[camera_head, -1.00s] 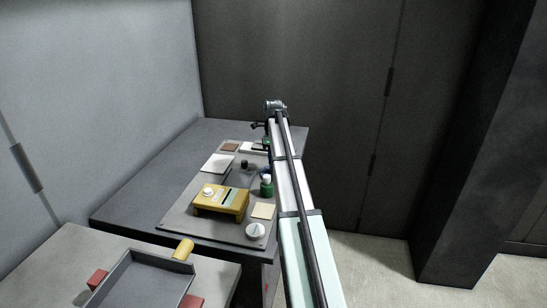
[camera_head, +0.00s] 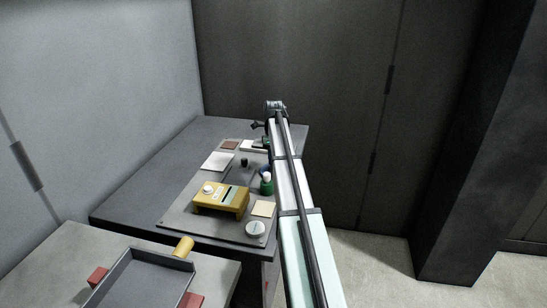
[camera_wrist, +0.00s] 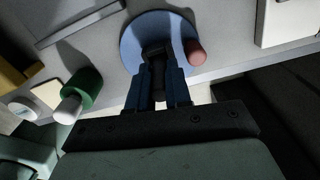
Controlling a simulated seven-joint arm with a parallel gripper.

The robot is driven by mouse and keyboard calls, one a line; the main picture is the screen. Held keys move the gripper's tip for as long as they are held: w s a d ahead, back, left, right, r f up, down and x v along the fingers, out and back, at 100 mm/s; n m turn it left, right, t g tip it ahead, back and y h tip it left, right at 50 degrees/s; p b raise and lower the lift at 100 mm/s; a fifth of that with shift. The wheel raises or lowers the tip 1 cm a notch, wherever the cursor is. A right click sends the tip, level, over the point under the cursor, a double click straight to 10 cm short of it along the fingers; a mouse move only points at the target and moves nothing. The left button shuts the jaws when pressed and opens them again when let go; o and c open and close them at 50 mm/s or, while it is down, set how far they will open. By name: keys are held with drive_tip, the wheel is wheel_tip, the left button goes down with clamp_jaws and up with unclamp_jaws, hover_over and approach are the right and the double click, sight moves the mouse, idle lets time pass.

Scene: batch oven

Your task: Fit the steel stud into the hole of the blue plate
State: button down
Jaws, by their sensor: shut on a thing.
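In the wrist view the blue plate (camera_wrist: 130,47) is a round disc lying on the grey mat. My gripper (camera_wrist: 155,62) is over it, its two dark blue fingers shut on a dark, short piece, which looks like the steel stud (camera_wrist: 155,49). The stud is in front of the plate's middle and hides the hole there. I cannot tell whether the stud touches the plate or has entered the hole. In the head view my arm covers most of this spot, and the stud and plate cannot be made out.
A reddish-brown peg (camera_wrist: 196,52) stands at the plate's right edge. A green holder (camera_wrist: 84,84) with a white-topped piece is at left. A yellow stand (camera_head: 221,200), a white disc (camera_head: 255,228) and a small black knob (camera_head: 244,162) are on the mat. A grey tray (camera_head: 145,280) is nearer.

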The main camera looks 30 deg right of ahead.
drive_tip(key=shift+f, duration=0.1)
idle(0.4)
drive_tip(key=c, duration=1)
unclamp_jaws()
wheel_tip(320, 180, up, 14)
drive_tip(key=shift+f, duration=0.1)
